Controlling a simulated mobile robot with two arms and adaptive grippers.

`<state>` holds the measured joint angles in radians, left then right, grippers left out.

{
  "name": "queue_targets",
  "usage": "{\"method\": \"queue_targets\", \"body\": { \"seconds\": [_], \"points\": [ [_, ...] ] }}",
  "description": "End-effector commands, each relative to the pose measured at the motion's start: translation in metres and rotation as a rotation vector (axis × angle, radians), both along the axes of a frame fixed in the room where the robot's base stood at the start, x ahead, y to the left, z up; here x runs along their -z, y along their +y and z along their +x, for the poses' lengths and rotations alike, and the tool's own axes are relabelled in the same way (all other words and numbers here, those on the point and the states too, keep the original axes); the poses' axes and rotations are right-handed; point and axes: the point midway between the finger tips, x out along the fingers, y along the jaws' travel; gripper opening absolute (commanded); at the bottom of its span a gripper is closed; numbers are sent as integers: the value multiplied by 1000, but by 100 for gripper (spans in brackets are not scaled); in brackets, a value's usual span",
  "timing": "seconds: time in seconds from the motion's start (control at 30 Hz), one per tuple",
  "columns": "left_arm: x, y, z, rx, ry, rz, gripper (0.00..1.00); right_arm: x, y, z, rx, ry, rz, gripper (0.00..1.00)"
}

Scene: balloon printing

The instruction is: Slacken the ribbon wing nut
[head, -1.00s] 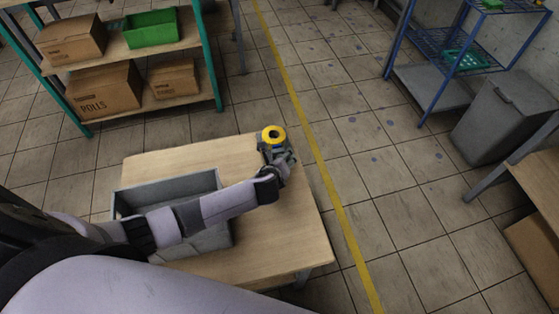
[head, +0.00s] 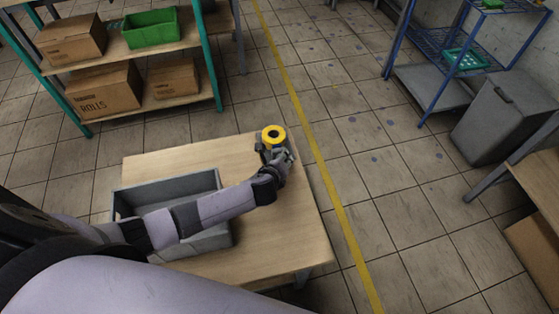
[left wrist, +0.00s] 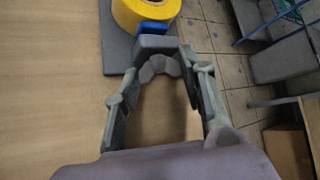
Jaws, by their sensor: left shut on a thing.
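The ribbon dispenser holds a yellow ribbon roll (head: 273,134) at the far right part of the wooden table; the roll also shows at the top of the left wrist view (left wrist: 146,10). Its dark base plate (left wrist: 118,45) lies flat on the table. A grey, lobed wing nut (left wrist: 159,68) is on the dispenser's near side, below a small blue part (left wrist: 152,28). My left gripper (head: 275,156) is at the dispenser, its fingers on both sides of the wing nut and shut on it. The contact is partly hidden in the head view. My right gripper is not in view.
A grey open bin (head: 166,187) stands on the table (head: 200,151) under my left forearm. A shelf with cardboard boxes (head: 105,87) and a green crate (head: 150,28) stands at back left. A blue rack and a grey waste bin (head: 506,115) are at right. The floor between is clear.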

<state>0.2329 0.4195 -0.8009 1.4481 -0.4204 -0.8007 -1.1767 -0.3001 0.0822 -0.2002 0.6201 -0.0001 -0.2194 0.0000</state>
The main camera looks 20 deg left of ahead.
Motion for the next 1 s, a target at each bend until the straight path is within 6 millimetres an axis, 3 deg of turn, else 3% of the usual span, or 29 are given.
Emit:
{"method": "queue_targets", "body": {
  "seconds": [0.1,0.4,0.43,0.73,1.0],
  "points": [
    [4,2,-1,-1,-36,-52,10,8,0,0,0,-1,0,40],
    [1,2,0,0,-46,-68,10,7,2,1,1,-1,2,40],
    [1,1,0,0,-47,-68,38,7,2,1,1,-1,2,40],
    [1,1,0,0,-46,-68,58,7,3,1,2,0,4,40],
    [1,1,0,1,-47,-68,58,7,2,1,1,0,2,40]
  ]
}}
